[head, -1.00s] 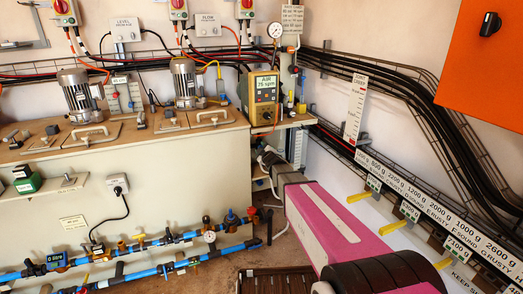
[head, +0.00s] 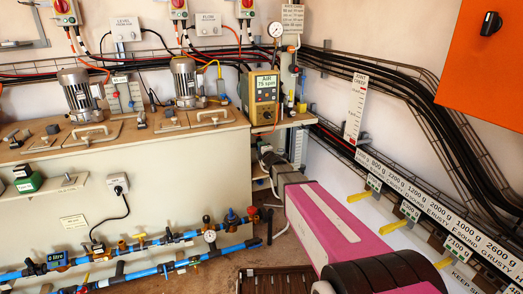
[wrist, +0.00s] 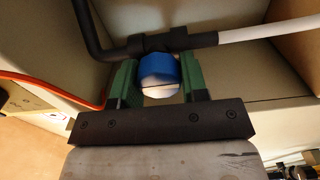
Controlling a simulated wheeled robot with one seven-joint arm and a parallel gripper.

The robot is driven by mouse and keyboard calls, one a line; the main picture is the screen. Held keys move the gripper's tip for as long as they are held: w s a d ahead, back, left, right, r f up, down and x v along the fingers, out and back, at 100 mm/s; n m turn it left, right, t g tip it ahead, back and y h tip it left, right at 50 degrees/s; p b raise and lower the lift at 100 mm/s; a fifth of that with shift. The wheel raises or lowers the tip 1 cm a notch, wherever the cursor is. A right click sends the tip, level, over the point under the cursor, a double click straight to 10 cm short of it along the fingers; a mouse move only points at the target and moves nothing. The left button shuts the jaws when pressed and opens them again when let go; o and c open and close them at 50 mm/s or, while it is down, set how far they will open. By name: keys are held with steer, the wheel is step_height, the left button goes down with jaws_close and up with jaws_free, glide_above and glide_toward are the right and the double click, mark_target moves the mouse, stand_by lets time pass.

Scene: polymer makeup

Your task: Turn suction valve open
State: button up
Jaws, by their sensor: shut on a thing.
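A rounded blue valve handle (wrist: 159,69) with a pale lower part sits between the green fingers of my gripper (wrist: 157,82) in the wrist view. My gripper is shut on it, one finger on each side. The handle is on a black pipe fitting (wrist: 165,42), directly above it in the picture. The gripped handle cannot be made out there.
A white pipe (wrist: 265,30) runs right from the fitting, and an orange hose (wrist: 50,88) curves at left in the wrist view. In the head view a large tank (head: 160,170) stands left, with blue pipes (head: 150,254) along its front. Labelled wall rails (head: 440,213) run along the right.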

stand_by(0.5)
steer(key=o, duration=0.9)
steer(key=v, duration=1)
steer(key=shift+s+d, duration=0.1)
steer(key=shift+s, duration=0.3)
